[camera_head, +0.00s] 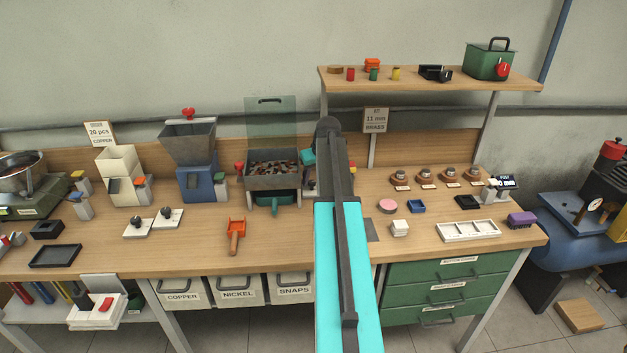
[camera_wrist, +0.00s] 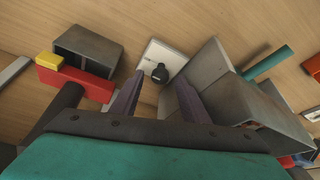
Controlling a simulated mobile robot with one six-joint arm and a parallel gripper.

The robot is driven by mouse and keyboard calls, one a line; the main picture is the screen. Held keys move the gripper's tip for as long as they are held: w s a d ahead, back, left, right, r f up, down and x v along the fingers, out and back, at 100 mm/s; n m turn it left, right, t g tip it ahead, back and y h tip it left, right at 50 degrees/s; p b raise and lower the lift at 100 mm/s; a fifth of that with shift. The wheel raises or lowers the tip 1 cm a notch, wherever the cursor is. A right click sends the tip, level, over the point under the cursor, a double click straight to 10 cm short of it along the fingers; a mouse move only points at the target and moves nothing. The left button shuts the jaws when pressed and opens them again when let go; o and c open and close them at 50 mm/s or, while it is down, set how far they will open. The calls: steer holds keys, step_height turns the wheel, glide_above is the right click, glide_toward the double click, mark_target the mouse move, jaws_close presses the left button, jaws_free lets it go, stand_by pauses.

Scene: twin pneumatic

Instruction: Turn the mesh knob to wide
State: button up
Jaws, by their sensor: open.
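A black knob (camera_wrist: 160,72) on a white plate (camera_wrist: 160,58) shows in the wrist view, on the wooden bench next to a grey sloped tray (camera_wrist: 222,75). Its plate's markings are too small to read, so I cannot tell its setting. My gripper (camera_wrist: 157,92) is open and empty, its two fingers apart with the knob showing between and just beyond them. I cannot tell how high the fingers are above it. In the head view my arm hides the fingers and this knob. The grey tray full of small pieces (camera_head: 273,168) stands left of my arm there.
A dark box (camera_wrist: 88,50) and a red block (camera_wrist: 75,83) with a yellow top lie left of the fingers. The tray wall is close on the right.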

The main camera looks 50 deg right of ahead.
steer(key=b+v, duration=0.2)
steer(key=v, duration=1)
steer(key=shift+s+r, duration=0.15)
steer(key=shift+r, duration=0.1)
stand_by(0.4)
